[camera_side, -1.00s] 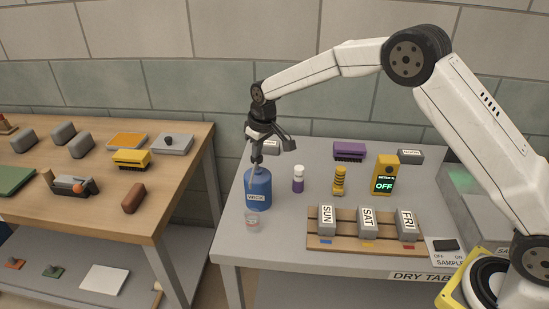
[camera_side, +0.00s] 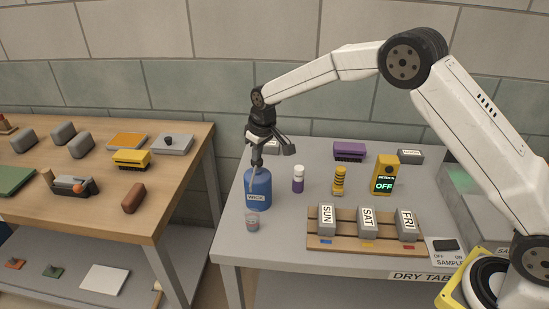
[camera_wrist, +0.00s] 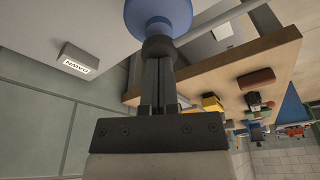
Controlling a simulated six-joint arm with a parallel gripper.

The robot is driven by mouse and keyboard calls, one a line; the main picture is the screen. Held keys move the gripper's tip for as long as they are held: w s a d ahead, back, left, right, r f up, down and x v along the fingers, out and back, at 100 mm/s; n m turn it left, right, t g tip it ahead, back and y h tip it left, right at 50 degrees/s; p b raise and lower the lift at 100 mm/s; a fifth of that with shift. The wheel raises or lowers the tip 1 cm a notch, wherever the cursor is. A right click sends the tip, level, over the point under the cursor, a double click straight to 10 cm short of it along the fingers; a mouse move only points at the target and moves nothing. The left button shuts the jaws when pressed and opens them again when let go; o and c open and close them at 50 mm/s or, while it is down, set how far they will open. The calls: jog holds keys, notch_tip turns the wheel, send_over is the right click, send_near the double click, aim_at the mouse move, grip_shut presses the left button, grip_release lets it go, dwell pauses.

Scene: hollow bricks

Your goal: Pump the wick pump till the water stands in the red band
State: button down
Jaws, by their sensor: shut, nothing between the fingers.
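The wick pump is a blue bottle labelled WICK (camera_side: 257,190) at the left end of the grey table; its top also shows in the wrist view (camera_wrist: 158,15). My gripper (camera_side: 256,163) is directly above it, pointing down, with its fingers shut and empty. In the wrist view the fingertips (camera_wrist: 159,50) meet the dark pump head (camera_wrist: 158,46), and they look to be touching it. A small clear cup (camera_side: 252,221) with a reddish mark stands just in front of the bottle. The water level in it is too small to tell.
A white bottle with a purple base (camera_side: 298,180), a yellow stacked tool (camera_side: 339,181) and a meter reading OFF (camera_side: 383,175) stand to the right. A wooden rack (camera_side: 368,241) holds the SUN, SAT and FRI bricks. A purple brush (camera_side: 349,151) lies behind.

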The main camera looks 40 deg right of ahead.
jog(key=shift+w+v, duration=0.25)
jog(key=shift+v, duration=0.85)
jog(key=shift+w+v, duration=0.2)
jog(key=shift+v, duration=0.9)
jog(key=shift+w+v, duration=0.25)
jog(key=shift+v, duration=0.8)
jog(key=shift+a+r, duration=0.15)
jog(key=shift+r, duration=0.05)
jog(key=v, duration=0.3)
jog(key=shift+w+a, duration=0.1)
jog(key=shift+w, duration=0.2)
jog(key=shift+f, duration=0.1)
jog(key=shift+s+x, duration=0.2)
jog(key=shift+x, duration=0.85)
jog(key=shift+s+x, duration=0.25)
jog(key=shift+x, duration=0.8)
jog(key=shift+s+x, duration=0.2)
jog(key=shift+x, duration=0.8)
